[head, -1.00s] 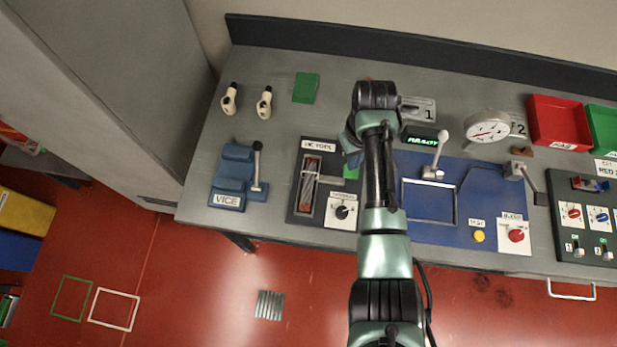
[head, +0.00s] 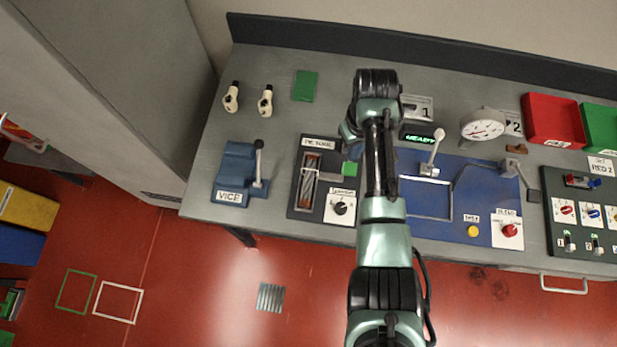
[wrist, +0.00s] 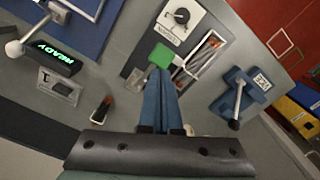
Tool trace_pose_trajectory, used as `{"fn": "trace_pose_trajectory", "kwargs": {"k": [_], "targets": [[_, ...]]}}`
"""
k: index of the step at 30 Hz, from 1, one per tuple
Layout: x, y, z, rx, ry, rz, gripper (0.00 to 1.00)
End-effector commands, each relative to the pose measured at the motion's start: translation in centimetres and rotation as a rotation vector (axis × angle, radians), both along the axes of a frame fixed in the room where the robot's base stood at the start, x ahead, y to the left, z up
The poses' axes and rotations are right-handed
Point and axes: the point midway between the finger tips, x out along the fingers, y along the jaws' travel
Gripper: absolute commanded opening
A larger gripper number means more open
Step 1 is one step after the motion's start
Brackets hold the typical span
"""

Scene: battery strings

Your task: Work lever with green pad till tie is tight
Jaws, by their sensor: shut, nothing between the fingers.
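The tie tool (head: 297,196) is a dark panel with a framed slot holding orange-brown strands. Its short grey lever ends in a green pad (head: 349,168), at the slot's right side in the head view. The pad also shows in the wrist view (wrist: 161,57), just beyond my fingertips. My gripper (wrist: 159,74) is shut and empty, its blue fingers pointing at the pad's near edge. I cannot tell whether they touch it. In the head view my arm mostly hides the gripper. The tie's tightness cannot be read.
A dial knob (head: 341,208) sits beside the slot. The blue vice (head: 236,170) stands to the left, with its lever upright. A blue panel (head: 425,200) with a white-knobbed lever (head: 438,136) lies to the right. A display (head: 420,138) reads READY. The bench's front left is clear.

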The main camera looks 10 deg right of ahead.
Motion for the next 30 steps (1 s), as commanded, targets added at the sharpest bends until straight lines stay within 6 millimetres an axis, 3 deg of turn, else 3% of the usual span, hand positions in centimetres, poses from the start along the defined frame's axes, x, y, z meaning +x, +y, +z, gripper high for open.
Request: {"fn": "trace_pose_trajectory", "kwargs": {"k": [30], "targets": [[-0.5,0.1,-4.3,0.001,0.000,-0.001,0.00]]}}
